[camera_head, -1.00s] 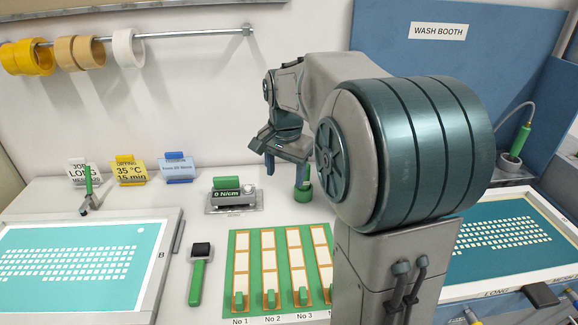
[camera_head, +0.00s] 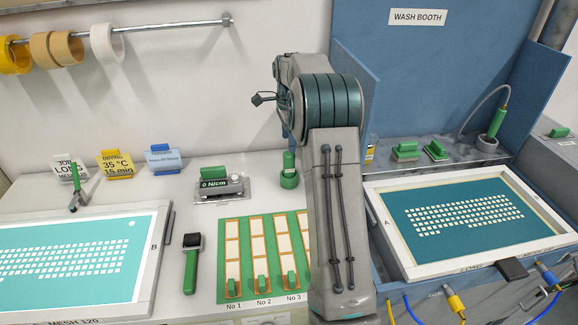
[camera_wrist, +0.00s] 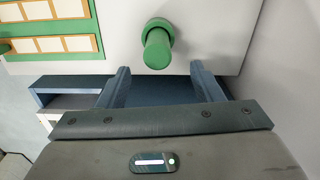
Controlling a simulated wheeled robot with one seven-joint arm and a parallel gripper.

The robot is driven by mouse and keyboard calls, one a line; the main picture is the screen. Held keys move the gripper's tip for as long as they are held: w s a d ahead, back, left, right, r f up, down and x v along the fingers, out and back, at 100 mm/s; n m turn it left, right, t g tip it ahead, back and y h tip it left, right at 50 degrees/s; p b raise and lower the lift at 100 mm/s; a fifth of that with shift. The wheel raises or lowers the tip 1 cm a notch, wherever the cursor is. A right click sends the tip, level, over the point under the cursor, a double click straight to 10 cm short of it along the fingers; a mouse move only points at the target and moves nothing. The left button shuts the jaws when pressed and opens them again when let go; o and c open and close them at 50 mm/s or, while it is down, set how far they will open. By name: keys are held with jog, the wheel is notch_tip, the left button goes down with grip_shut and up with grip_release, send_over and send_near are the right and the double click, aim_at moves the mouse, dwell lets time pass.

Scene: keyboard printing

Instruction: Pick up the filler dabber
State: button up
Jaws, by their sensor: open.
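A green upright handle (camera_head: 288,160), which looks like the filler dabber, stands in a round green holder (camera_head: 289,180) on the bench, just left of my arm. Its lower end is hidden in the holder. In the wrist view the green handle (camera_wrist: 157,50) is seen near end-on, beyond my fingertips and between their lines, with the holder's rim (camera_wrist: 164,28) around its base. My gripper (camera_wrist: 160,80) is open and empty, apart from the handle. In the head view my arm hides the gripper.
Left of the holder is a tension meter (camera_head: 222,186). In front lies a green board (camera_head: 233,225) with framed strips; a black-headed green tool (camera_head: 192,262) lies left of it. Right of my arm are the blue wash booth (camera_head: 420,60) and a framed screen (camera_head: 385,210).

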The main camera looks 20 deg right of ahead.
aim_at(289, 166)
notch_tip(289, 166, down, 6)
jog(key=shift+r+p, duration=0.2)
jog(key=shift+p, duration=0.1)
jog(key=shift+s+f+p, duration=0.15)
jog(key=shift+f+p, duration=0.75)
jog(key=shift+f, duration=1.9)
jog(key=shift+c, duration=0.3)
jog(key=c, duration=1)
